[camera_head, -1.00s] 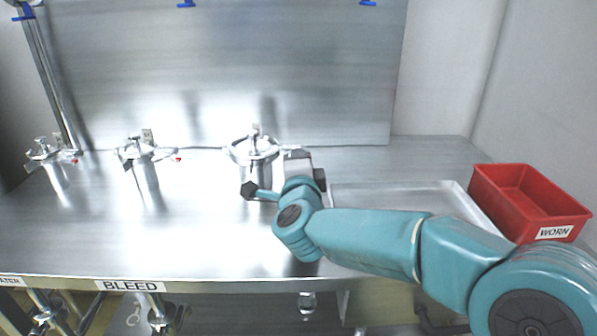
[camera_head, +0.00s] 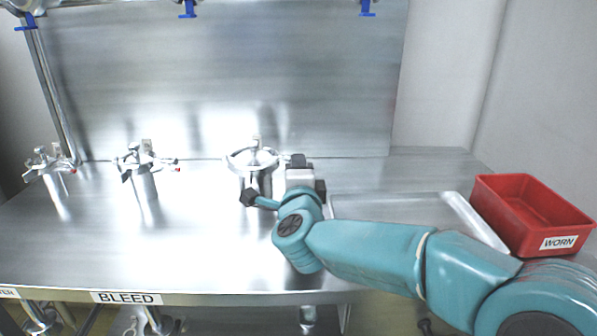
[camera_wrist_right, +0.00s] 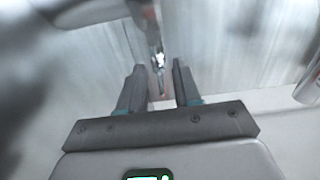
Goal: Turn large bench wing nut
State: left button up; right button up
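Three shiny metal vessels with clamped lids stand along the back of the steel bench. The largest-looking one (camera_head: 253,160) is in the middle of the head view, with a small metal fitting (camera_head: 256,144) on top; I cannot make out whether it is the wing nut. My right gripper (camera_head: 302,172) is just right of this vessel, partly hidden by my wrist. In the right wrist view its two dark fingers (camera_wrist_right: 159,72) are apart, with a thin bright metal part (camera_wrist_right: 159,62) showing in the gap. I cannot tell whether they touch it. My left gripper is out of view.
Two other clamped vessels, one beside the middle (camera_head: 145,168) and one at far left (camera_head: 50,168), stand on the bench (camera_head: 190,240). A shallow metal tray (camera_head: 462,215) and a red bin marked WORN (camera_head: 510,222) are at right. The bench's left front is clear.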

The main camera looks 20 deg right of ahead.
jog(key=v, duration=1.6)
jog(key=shift+s+p, duration=0.15)
jog(key=shift+p, duration=0.2)
jog(key=shift+a, duration=0.1)
